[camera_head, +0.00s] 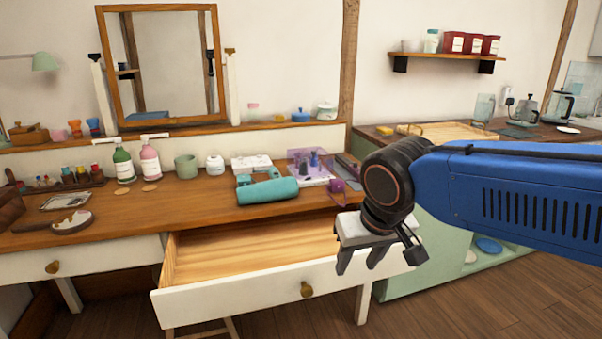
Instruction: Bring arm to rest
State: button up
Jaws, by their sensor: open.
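My gripper (366,262) hangs at the end of my blue arm (515,195), pointing down. It is open and I see nothing between its fingers. It shows in front of the right end of an open, empty-looking drawer (250,250). I cannot tell whether it touches the drawer front. My arm reaches in from the right edge of the view and hides part of the green cabinet behind it.
A mirror (163,65) stands behind. A green cabinet (445,235) stands at the right. Bare wooden floor (520,295) shows at lower right.

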jog(key=s+d+f, duration=0.2)
jog(key=s+d, duration=0.1)
jog(key=d, duration=0.2)
jog(key=s+d+f+m, duration=0.1)
jog(key=s+d+f, duration=0.2)
jog(key=d, duration=0.3)
jog(key=s+d+f+m+h, duration=0.1)
jog(key=s+d+f, duration=0.1)
jog(key=s+d, duration=0.3)
jog(key=shift+d+f, duration=0.4)
jog(key=shift+d, duration=0.05)
